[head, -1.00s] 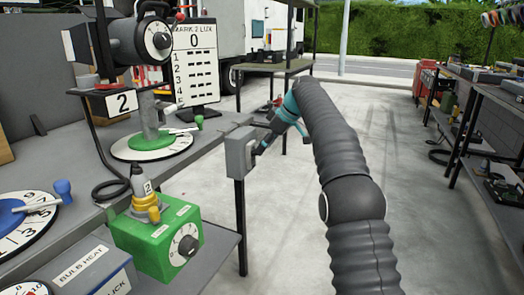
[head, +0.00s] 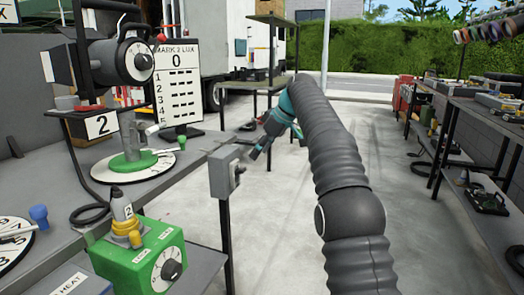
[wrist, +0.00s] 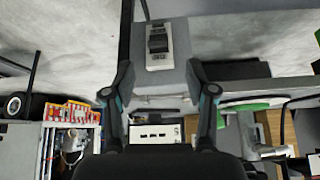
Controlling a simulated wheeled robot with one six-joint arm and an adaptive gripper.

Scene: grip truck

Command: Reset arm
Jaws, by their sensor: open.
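My arm reaches forward in the head view, and my teal and dark gripper (head: 277,147) hangs at its far end. It is open and empty, with its two fingers spread apart. In the wrist view, my gripper (wrist: 160,75) shows both fingers wide apart with nothing between them. A grey switch box (head: 222,174) on a thin post stands just left of the gripper, apart from it. The wrist view shows a dark rocker switch on a pale plate (wrist: 158,58) beyond the fingertips.
A shelf rack (head: 475,130) lines the right. The concrete floor (head: 365,135) between them is clear.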

